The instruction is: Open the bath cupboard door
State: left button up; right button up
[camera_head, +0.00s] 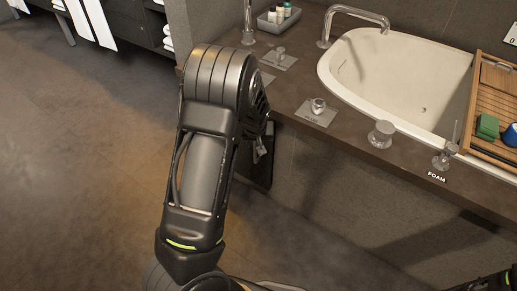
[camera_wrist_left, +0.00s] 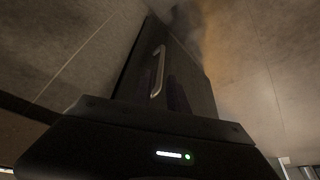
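The dark bath cupboard door (camera_wrist_left: 135,72) shows in the left wrist view, with an upright metal bar handle (camera_wrist_left: 158,72) on it. A dark panel under the counter (camera_head: 257,173) shows in the head view, largely behind my left arm. My left gripper (camera_head: 262,147) is in front of this panel, below the counter edge, mostly hidden by my own arm. Its dark body fills the bottom of the left wrist view, but its fingertips cannot be made out. I cannot tell whether it touches the handle or whether the door stands ajar.
The stone counter (camera_head: 370,150) holds a sunken bathtub (camera_head: 400,75), taps and knobs. A wooden bath rack (camera_head: 497,100) with a green block lies across the tub at right. A tray of small bottles (camera_head: 279,18) stands at the back. The floor (camera_head: 80,150) at left is clear.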

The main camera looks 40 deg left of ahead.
pick_arm(q)
jog(key=shift+f, duration=0.1)
jog(key=b, duration=0.3)
send_over(255, 161)
jog(key=f, duration=0.7)
jog(key=shift+w+a, duration=0.15)
jog(key=shift+w, duration=0.15)
jog(key=shift+c, duration=0.3)
grip_shut()
dwell(0.5)
